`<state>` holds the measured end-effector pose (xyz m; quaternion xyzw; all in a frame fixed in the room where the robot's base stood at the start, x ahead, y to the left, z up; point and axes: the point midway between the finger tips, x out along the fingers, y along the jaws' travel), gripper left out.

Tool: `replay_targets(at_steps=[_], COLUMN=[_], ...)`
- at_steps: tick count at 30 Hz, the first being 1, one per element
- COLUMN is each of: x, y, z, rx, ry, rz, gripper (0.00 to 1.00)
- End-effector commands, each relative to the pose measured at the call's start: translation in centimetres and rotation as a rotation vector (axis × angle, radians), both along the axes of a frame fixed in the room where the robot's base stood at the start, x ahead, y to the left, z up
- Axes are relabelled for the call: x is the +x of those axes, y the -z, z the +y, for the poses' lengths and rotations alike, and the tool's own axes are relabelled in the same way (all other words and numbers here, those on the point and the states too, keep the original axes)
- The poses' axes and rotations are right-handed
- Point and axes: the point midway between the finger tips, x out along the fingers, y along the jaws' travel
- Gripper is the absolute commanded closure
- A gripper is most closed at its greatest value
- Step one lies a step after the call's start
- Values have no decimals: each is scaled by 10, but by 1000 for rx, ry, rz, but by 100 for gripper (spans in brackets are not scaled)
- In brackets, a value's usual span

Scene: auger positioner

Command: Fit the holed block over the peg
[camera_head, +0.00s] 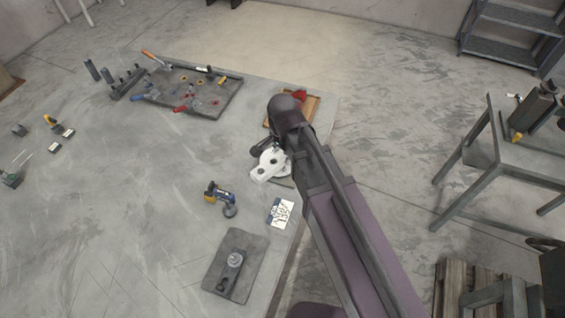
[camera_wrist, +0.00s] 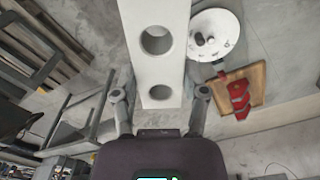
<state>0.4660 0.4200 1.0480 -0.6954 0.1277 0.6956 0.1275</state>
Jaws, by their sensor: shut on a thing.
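My gripper (camera_wrist: 159,93) is shut on a long white block, with one finger at each side of it. The holed block (camera_wrist: 157,70) shows two round holes in the wrist view, one large and one smaller near the fingers. In the head view the block (camera_head: 262,174) shows below the end of my arm, partly hidden by it. A white round disc (camera_wrist: 227,28) with small dark upright parts lies beside the block in the wrist view. A grey upright peg-like piece (camera_head: 235,260) stands on a dark plate (camera_head: 222,280) at the table's front. I cannot tell which upright is the peg.
A wooden tray (camera_wrist: 259,76) with a red part (camera_wrist: 238,98) lies near the disc. A blue-yellow tool (camera_head: 216,195) and a printed card (camera_head: 281,212) lie on the table. A dark tool board (camera_head: 215,105) is at the back.

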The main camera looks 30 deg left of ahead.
Motion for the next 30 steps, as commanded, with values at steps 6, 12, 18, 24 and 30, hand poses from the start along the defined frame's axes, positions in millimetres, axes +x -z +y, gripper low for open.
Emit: replay_targets(at_steps=[6,12,18,24,30], x=[34,62,90,119,143], y=[32,55,77,100,117], z=[17,29,41,51,59], rx=[0,0,0,0,1], ry=[56,107,157,207,248], rz=[1,1,1,1,1], gripper=[100,100,100,100,100])
